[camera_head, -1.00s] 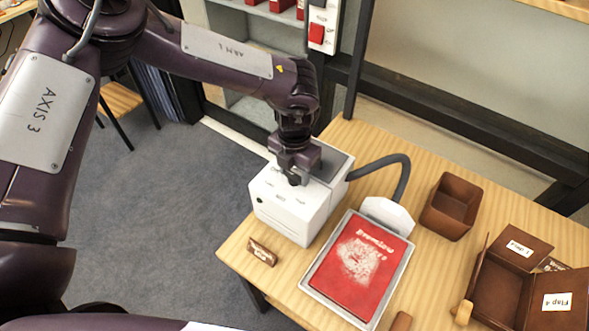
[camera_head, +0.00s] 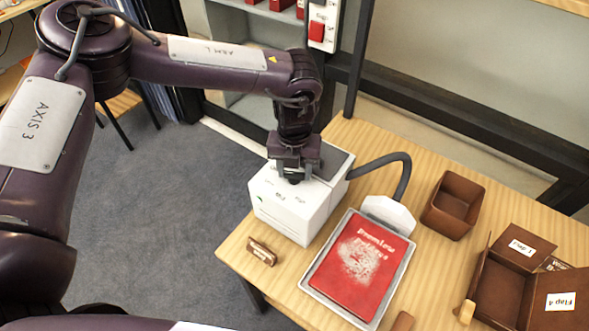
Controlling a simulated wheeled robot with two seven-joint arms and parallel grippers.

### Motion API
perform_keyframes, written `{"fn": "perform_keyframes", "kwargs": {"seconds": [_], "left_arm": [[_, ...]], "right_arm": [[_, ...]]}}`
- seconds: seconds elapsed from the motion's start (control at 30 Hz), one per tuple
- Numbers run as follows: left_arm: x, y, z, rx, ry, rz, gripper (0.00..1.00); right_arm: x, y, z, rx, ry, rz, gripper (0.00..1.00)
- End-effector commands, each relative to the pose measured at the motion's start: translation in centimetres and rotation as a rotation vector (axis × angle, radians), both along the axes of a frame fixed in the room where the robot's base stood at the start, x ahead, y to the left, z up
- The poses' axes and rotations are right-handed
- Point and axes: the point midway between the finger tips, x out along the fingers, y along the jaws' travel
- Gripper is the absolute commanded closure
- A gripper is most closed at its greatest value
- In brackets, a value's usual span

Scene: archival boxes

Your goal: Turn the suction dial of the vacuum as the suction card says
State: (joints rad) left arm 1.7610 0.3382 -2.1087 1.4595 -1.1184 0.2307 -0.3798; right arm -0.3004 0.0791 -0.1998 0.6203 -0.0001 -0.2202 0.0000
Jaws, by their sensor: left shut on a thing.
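The vacuum (camera_head: 287,214) is a white box at the left end of the wooden table, with a grey hose (camera_head: 394,161) leading to a white nozzle (camera_head: 388,213). My left gripper (camera_head: 292,178) points down onto the top of the vacuum and is shut on the suction dial, which its fingers mostly hide. Small dial marks show on the top beside the fingers, too small to read. A small brown card (camera_head: 262,251) with a light label stands at the table's left front; I cannot tell whether it is the suction card. My right gripper is not in view.
A red book (camera_head: 352,268) with a whitish dusty patch lies in a grey tray (camera_head: 398,279) beside the vacuum. An empty brown box (camera_head: 453,205) stands behind it. An open brown box with labelled flaps (camera_head: 500,291) is at the right. Dark shelf bars run behind the table.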

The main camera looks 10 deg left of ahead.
Motion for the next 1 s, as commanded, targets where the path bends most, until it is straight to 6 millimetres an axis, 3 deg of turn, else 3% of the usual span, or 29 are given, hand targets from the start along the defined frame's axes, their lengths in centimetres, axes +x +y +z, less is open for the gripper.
{"fn": "perform_keyframes", "kwargs": {"seconds": [0.53, 1.0], "left_arm": [[0.14, 0.03, 0.06, -0.002, -0.003, 0.523, 0.76], [0.16, 0.07, 0.28, 0.000, -0.004, 0.926, 0.76]], "right_arm": [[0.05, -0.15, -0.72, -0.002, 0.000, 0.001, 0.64], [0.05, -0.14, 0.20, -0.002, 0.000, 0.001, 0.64]]}}
